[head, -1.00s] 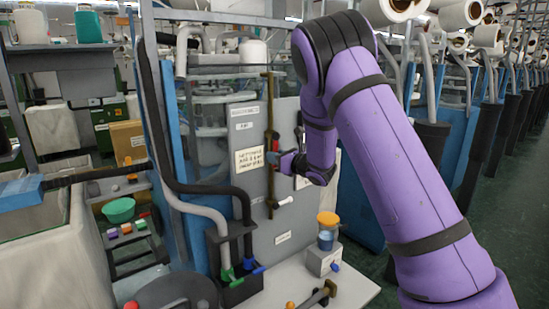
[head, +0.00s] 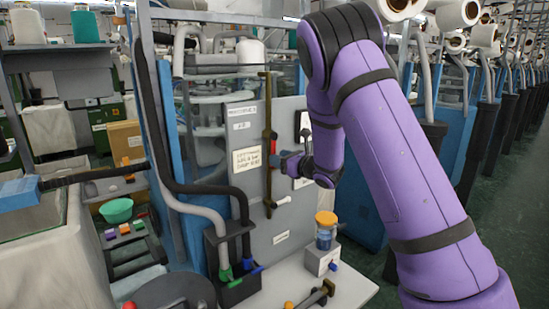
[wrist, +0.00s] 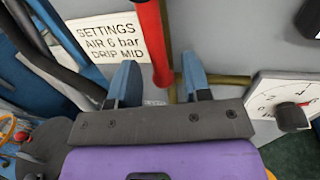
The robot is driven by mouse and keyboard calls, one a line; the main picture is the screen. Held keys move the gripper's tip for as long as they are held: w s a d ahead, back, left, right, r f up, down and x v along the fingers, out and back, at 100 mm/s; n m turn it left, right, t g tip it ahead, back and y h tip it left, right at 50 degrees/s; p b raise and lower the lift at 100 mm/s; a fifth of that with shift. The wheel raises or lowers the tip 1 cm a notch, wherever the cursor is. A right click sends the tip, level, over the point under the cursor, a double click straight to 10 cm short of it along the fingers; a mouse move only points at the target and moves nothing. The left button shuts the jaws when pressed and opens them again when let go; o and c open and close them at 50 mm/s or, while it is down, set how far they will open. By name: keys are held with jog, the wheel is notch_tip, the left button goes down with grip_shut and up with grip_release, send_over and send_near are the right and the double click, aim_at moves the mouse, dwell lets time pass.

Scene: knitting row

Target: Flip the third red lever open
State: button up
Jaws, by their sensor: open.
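One red lever (head: 273,143) shows on the grey panel (head: 245,190), beside a vertical brass rod (head: 268,100). In the wrist view the red lever (wrist: 153,42) runs from the top edge down to the gap between my fingers. Its lower end lies between the fingertips, closer to the left one, with space on both sides. My gripper (wrist: 160,72) is open, its blue fingers pointing at the panel; in the head view my gripper (head: 279,160) is just right of the lever. I cannot tell how far the fingertips are from the panel. No other red lever is clear.
A settings label (head: 247,159) is left of the lever. A dial plate (wrist: 285,98) with a black knob sits right of my gripper.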

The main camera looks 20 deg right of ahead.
jog(key=v, duration=0.7)
jog(key=shift+s+d, duration=0.2)
jog(key=shift+s, duration=0.1)
jog(key=shift+r, duration=0.1)
jog(key=s+d+r+m+g+h, duration=0.15)
jog(key=s+r+m+h, duration=0.4)
jog(key=m, duration=0.55)
jog(key=s+d+r+m+g+h, duration=0.15)
jog(key=s+r+m+h, duration=0.35)
jog(key=m, duration=0.7)
jog(key=s+a+r+m+g+y, duration=0.1)
jog(key=s+a+m+g, duration=0.2)
jog(key=s+m, duration=0.6)
jog(key=s+a+r+m+g, duration=0.1)
jog(key=s+a+m+g, duration=0.3)
jog(key=s+m, duration=0.6)
jog(key=s, duration=1)
jog(key=shift+s+a+g+y, duration=0.15)
jog(key=shift+s+g+y, duration=0.15)
jog(key=shift+s+y, duration=0.1)
